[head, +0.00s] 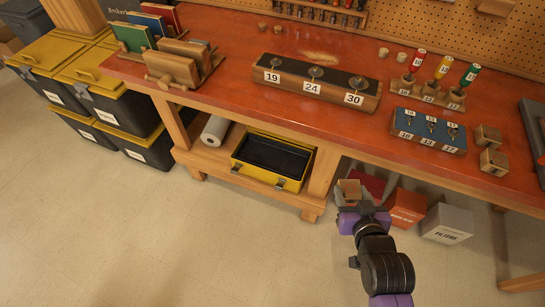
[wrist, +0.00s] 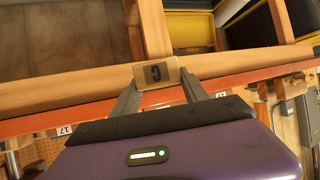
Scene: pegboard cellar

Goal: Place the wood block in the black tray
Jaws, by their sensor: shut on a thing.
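The red bench top (head: 230,75) overhangs the lower shelf, and a wooden leg (head: 323,172) stands between my gripper and the yellow box. A paper roll (head: 215,130) lies left of the box. Orange (head: 407,206) and grey (head: 448,222) boxes stand right. Floor in front is clear.

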